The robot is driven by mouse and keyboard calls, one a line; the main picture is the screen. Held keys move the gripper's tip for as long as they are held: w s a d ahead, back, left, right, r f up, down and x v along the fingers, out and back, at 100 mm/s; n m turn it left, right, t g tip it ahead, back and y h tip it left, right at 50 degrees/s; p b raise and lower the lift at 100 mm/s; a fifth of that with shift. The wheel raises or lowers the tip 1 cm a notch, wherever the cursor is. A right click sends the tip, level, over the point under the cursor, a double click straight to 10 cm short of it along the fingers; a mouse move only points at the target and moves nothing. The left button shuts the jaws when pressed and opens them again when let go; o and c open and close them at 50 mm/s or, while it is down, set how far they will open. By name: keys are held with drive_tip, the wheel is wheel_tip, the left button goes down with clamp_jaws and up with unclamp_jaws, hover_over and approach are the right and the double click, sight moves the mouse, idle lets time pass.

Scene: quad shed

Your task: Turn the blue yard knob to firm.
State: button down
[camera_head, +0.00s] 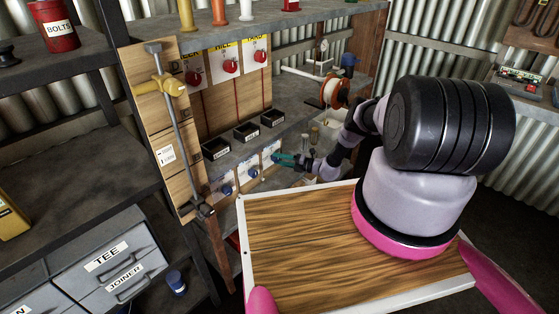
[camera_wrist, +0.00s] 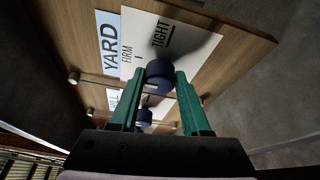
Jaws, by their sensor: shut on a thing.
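The blue yard knob (camera_wrist: 158,73) sits on a white plate with a blue YARD label (camera_wrist: 110,42) and the words FIRM and TIGHT. The green fingers of my gripper (camera_wrist: 160,80) are shut on the knob, one on each side. I cannot make out which mark the knob points to. In the head view my gripper (camera_head: 283,159) reaches under the shelf to the rightmost plate (camera_head: 267,153) of the row, and its fingers hide most of the knob there.
Another blue knob (camera_wrist: 144,116) is close by in the wrist view. Two blue knobs (camera_head: 226,189) (camera_head: 252,172) show left of my gripper. Black bins (camera_head: 246,131) stand on the shelf above. A wooden board with a white rim (camera_head: 241,222) lies below my arm.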

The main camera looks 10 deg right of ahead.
idle(0.4)
drive_tip(key=shift+c, duration=1.9)
unclamp_jaws()
drive_tip(key=shift+d, duration=0.15)
drive_tip(key=v, duration=1)
drive_tip(key=shift+s+d, duration=0.2)
drive_tip(key=shift+d, duration=0.1)
